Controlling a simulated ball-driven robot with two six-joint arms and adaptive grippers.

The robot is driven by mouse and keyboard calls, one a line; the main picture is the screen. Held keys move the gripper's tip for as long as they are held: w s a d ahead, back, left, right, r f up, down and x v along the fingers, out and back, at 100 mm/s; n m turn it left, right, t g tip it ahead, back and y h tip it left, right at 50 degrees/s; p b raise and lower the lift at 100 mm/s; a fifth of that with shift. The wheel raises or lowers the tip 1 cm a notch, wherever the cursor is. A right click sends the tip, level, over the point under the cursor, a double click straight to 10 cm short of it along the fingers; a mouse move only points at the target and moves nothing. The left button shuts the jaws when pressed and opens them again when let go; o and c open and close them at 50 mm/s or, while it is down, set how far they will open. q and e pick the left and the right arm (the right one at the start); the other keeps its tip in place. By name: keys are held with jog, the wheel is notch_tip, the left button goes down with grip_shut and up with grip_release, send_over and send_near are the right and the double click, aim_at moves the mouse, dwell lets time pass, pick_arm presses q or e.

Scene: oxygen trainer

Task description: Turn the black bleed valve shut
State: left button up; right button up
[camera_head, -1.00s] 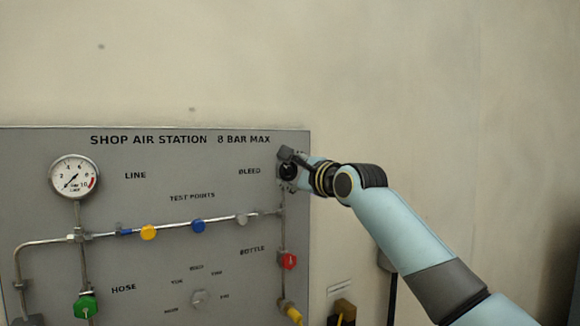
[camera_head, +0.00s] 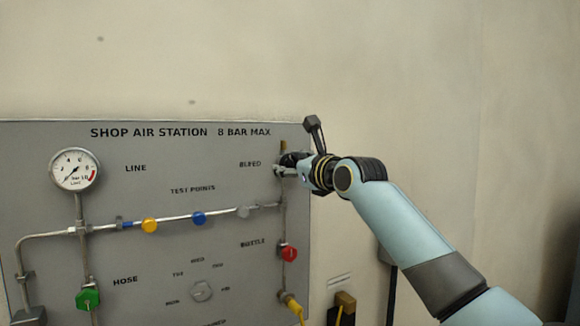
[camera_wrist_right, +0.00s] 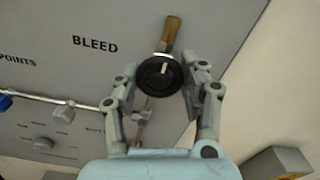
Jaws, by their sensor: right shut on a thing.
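The black bleed valve (camera_wrist_right: 159,75) is a round knob with a pale mark on its face, on the panel to the right of the BLEED label. In the right wrist view my right gripper (camera_wrist_right: 160,90) has a finger on each side of the knob and is shut on it. In the head view the right gripper (camera_head: 285,165) covers most of the knob at the panel's upper right. A brass fitting (camera_wrist_right: 172,32) sticks out above the knob. My left gripper is not in view.
The grey panel (camera_head: 130,240) carries a pressure gauge (camera_head: 75,170), a green hose valve (camera_head: 88,299), a red bottle valve (camera_head: 289,253) and a yellow fitting (camera_head: 292,303). Small yellow (camera_head: 150,225) and blue (camera_head: 199,218) test-point knobs sit on the pipe.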

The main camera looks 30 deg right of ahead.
jog(key=shift+f+m, duration=0.25)
jog(key=shift+m, duration=0.05)
jog(key=o, duration=1.2)
jog(key=shift+r, duration=0.15)
jog(key=s, duration=0.7)
jog(key=shift+s+d, duration=0.25)
jog(key=shift+d, duration=0.05)
